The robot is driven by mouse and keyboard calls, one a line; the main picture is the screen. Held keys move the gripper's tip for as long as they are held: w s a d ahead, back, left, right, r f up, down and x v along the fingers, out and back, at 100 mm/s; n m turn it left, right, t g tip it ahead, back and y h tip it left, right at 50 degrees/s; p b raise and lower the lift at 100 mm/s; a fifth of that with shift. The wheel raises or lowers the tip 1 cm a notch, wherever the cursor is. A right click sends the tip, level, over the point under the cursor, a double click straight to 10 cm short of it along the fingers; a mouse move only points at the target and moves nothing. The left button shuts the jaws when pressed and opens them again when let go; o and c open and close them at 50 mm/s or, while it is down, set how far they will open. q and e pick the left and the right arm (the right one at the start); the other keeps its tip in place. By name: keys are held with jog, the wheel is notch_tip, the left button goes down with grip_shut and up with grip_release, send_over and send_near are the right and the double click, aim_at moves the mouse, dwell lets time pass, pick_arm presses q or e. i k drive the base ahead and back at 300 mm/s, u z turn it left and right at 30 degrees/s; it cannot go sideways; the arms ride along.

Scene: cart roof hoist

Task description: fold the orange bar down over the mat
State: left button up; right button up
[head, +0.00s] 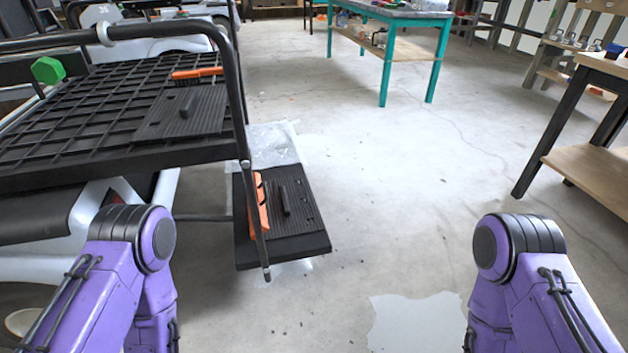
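One orange bar (258,206) is at the left side of a low black platform, behind a dark post; I cannot tell how far it is tilted. Beside it, a dark ribbed mat (300,212) with a raised black handle lies on the platform. A second orange bar (197,73) lies on the black grid roof of the cart, at the far edge of another ribbed dark mat (205,112) with a small black handle. Neither bar lies across its mat. My purple arms show at the bottom left and bottom right; both grippers are out of view.
A black tubular rail (165,29) runs around the cart roof (60,125), with a green hexagonal knob (47,70) at its left. A teal table (390,15) stands at the back and a wooden bench (605,68) at the right. The middle floor (400,180) is clear.

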aim_at(258, 183)
jog(key=z, duration=0.9)
jog(key=i, duration=4.05)
jog(key=u, duration=4.4)
jog(key=i, duration=1)
jog(key=u, duration=0.05)
